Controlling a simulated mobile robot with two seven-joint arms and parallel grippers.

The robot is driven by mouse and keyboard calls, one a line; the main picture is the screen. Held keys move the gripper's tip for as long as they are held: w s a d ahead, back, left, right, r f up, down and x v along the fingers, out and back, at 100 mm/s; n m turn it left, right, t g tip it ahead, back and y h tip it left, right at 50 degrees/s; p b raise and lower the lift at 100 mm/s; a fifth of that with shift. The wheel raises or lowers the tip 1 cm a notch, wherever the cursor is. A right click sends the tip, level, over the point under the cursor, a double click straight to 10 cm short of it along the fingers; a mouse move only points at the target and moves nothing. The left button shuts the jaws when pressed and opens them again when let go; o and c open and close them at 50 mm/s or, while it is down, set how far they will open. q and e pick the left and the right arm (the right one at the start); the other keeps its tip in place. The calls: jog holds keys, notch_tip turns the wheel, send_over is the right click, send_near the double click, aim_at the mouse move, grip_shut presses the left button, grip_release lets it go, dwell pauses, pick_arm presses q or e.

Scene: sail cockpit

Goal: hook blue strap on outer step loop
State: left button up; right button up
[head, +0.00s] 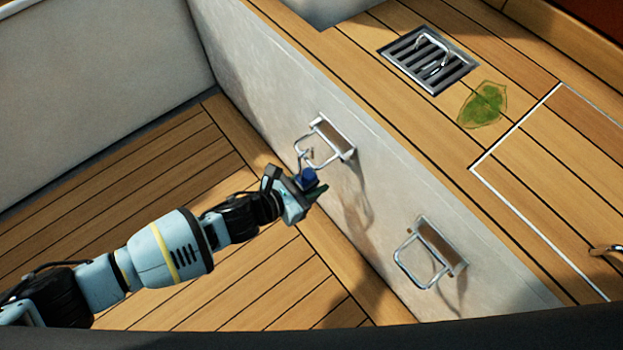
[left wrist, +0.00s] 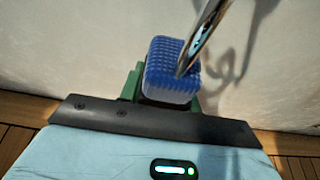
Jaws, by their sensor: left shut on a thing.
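My left gripper (head: 313,190) is shut on a blue ribbed piece (head: 307,177), taken to be the blue strap's grip. In the left wrist view the blue piece (left wrist: 172,68) sits between the green fingers. A shiny metal rod (left wrist: 208,35) runs from it to the upper right. In the head view a small metal hook (head: 301,156) stands above the blue piece, by the left end of the farther step loop (head: 325,142). I cannot tell whether they touch. A second, nearer step loop (head: 424,262) is on the same white wall, empty. My right gripper is out of view.
The white wall (head: 270,90) rises from the teak floor (head: 110,190) up to a wooden deck. On the deck are a drain grate (head: 400,60) and a green leaf-like patch (head: 484,104). The floor to the left is clear.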

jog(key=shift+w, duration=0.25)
pick_arm(q)
jog(key=o, duration=1.3)
jog(key=shift+c, duration=0.2)
jog(key=shift+s+a, duration=0.15)
jog(key=p+v, duration=0.3)
jog(key=v, duration=0.4)
jog(key=shift+p, duration=0.35)
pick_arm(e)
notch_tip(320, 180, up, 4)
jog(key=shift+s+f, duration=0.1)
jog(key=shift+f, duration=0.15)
pick_arm(q)
jog(key=shift+s+a+r, duration=0.1)
jog(key=shift+a, duration=0.05)
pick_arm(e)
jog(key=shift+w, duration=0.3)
